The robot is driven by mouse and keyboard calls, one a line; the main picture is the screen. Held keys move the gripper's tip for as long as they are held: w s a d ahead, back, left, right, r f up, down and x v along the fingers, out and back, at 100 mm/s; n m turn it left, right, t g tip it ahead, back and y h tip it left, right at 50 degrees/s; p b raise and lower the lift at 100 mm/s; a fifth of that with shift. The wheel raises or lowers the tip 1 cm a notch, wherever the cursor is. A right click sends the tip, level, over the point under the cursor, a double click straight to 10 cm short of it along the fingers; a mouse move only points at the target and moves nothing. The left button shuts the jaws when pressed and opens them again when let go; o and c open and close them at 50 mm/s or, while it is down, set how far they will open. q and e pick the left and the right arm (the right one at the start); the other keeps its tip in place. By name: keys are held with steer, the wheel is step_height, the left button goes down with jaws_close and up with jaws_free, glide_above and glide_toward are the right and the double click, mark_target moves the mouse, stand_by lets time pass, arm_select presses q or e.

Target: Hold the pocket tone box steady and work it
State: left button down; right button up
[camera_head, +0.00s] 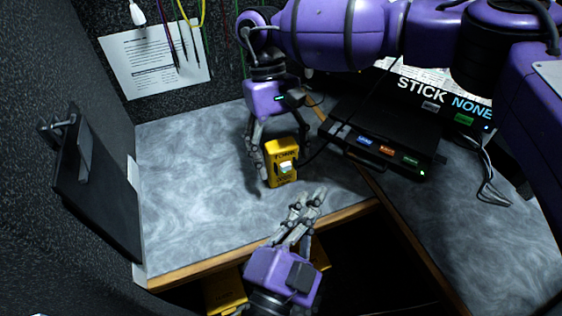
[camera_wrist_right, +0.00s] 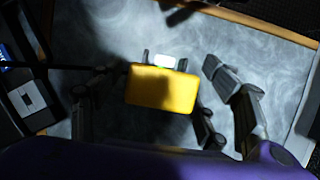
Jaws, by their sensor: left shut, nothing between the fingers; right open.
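The pocket tone box (camera_head: 272,176) is a small yellow box standing on the grey worktop, with dark print and a glowing pale part on its front. In the right wrist view the yellow box (camera_wrist_right: 162,90) lies between the spread fingers. My right gripper (camera_head: 264,160) is open and reaches down from above, at the box's far left side; its far finger is partly hidden. I cannot tell whether a finger touches the box. My left gripper (camera_head: 313,193) is shut and empty, just in front of and right of the box, apart from it, over the front edge.
A black cable runs from the box to a black unit (camera_head: 345,128) with coloured labels on the right. A dark panel (camera_head: 95,190) stands at the left wall, and a printed sheet (camera_head: 150,62) hangs behind. The worktop (camera_head: 190,200) left of the box is clear.

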steer(key=v, duration=1.2)
